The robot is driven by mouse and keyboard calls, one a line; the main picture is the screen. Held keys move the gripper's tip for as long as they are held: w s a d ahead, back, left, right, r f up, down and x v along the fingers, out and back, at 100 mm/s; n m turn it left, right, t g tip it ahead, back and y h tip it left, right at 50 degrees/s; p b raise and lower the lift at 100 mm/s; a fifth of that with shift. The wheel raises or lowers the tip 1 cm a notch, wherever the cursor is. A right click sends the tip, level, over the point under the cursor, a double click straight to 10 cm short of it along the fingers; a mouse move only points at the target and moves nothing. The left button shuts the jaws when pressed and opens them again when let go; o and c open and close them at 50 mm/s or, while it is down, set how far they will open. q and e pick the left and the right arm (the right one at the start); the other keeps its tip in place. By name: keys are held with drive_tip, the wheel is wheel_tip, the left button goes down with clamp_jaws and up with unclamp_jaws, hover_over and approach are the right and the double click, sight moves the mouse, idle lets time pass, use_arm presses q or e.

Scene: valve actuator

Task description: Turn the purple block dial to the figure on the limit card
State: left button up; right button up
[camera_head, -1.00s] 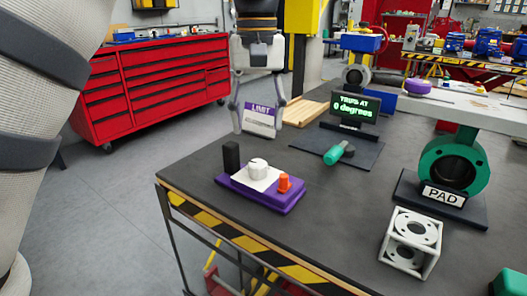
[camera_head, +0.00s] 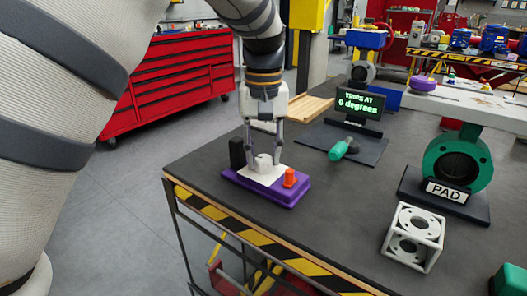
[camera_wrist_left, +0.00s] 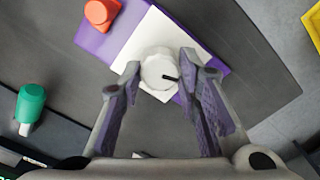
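The purple block (camera_head: 290,196) lies on the dark table near its left edge, with a white plate, a black post and an orange knob on it. Its white round dial (camera_head: 263,162) also shows in the wrist view (camera_wrist_left: 157,70), with a dark mark pointing to the lower right. My left gripper (camera_head: 264,158) points down over the dial, open. In the wrist view its fingertips stand on either side of the dial, with narrow gaps apparent. The limit card cannot be seen now. A display (camera_head: 358,104) reads "TRIPS AT 0 degrees". My right gripper is out of view.
A green-capped piece (camera_head: 342,149) lies on a dark plate behind the block. A green ring on a stand marked PAD (camera_head: 445,192) and a white open cube (camera_head: 413,238) stand to the right. The table's striped front edge (camera_head: 250,236) is close to the block.

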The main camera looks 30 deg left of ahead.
use_arm(q)
drive_tip(key=shift+m, duration=0.4)
drive_tip(key=m, duration=0.4)
drive_tip(key=shift+m, duration=0.4)
drive_tip(key=m, duration=0.6)
idle(0.4)
drive_tip(key=o, duration=1.1)
drive_tip(key=shift+o, duration=0.2)
